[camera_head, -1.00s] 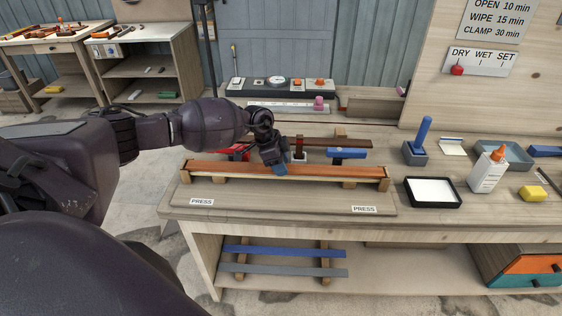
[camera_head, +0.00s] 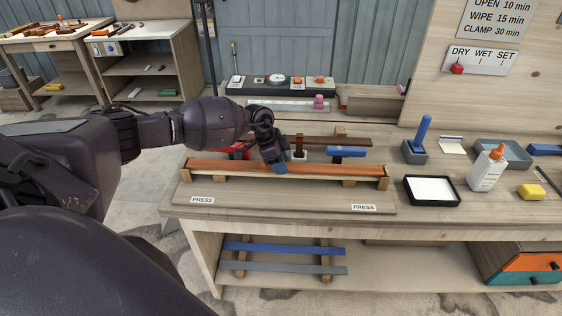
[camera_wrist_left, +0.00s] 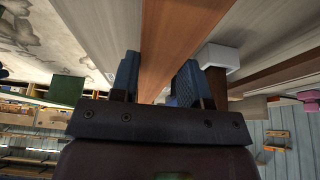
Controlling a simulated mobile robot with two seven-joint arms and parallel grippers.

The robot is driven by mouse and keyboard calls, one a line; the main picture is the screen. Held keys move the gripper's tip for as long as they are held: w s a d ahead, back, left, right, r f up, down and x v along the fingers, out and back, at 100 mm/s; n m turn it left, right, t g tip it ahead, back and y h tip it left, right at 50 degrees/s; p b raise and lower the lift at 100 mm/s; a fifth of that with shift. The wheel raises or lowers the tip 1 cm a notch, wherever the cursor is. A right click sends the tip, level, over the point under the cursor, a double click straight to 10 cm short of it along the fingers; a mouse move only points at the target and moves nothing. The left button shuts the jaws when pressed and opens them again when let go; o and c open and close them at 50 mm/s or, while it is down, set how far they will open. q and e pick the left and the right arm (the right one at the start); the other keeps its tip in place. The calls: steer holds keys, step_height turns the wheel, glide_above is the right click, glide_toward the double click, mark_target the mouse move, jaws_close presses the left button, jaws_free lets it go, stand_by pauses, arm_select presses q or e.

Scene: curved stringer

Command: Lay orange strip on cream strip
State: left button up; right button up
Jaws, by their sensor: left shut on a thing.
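The orange strip (camera_head: 330,171) is long and thin and lies lengthwise along the top of the cream strip (camera_head: 240,179), whose pale edge shows under it. I cannot tell if the two touch along their whole length. The cream strip rests on wooden blocks on the bench board. My left gripper (camera_head: 279,167) is at the middle of the orange strip, with blue fingertips on both sides of it. In the left wrist view the orange strip (camera_wrist_left: 178,45) runs between the fingers of the gripper (camera_wrist_left: 158,82). My right gripper is not in view.
A dark brown strip (camera_head: 340,142) and a blue-handled tool (camera_head: 347,153) lie behind. To the right are a black tray (camera_head: 433,191), a glue bottle (camera_head: 487,170) and a yellow block (camera_head: 531,192). PRESS labels (camera_head: 363,208) mark the clear board in front.

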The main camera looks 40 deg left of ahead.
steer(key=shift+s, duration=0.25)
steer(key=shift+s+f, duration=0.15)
arm_select(q)
steer(key=shift+f, duration=0.15)
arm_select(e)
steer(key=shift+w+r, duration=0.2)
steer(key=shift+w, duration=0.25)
arm_select(q)
steer(key=shift+f, duration=0.15)
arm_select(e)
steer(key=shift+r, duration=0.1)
